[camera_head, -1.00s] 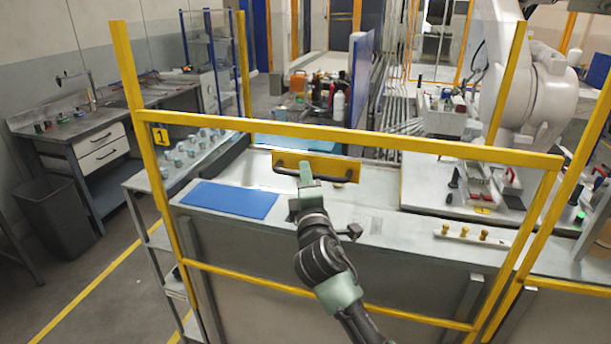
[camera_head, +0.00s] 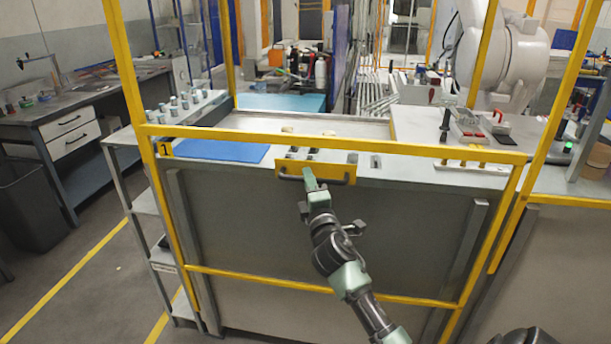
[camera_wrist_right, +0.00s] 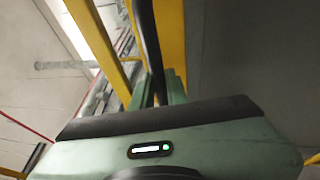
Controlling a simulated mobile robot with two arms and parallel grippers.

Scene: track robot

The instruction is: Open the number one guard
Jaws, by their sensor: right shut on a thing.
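The number one guard is a yellow-framed gate with a top bar (camera_head: 400,148) and a small "1" label (camera_head: 165,149) at its left corner. A yellow plate with a dark handle (camera_head: 345,180) hangs under the bar. The top bar now crosses just above the front of the bench. My right gripper (camera_head: 309,180) is shut on the handle, its arm rising from the lower right. In the right wrist view, the green fingers (camera_wrist_right: 165,88) close around the dark handle bar (camera_wrist_right: 149,45) in front of the yellow plate. My left gripper is not in view.
Behind the guard, a blue mat (camera_head: 215,151) lies on the bench at left. A white robot arm (camera_head: 505,60) stands behind at right. Fixed yellow posts (camera_head: 122,60) flank the guard. A side shelf (camera_head: 145,200) stands at left, with open floor beside it.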

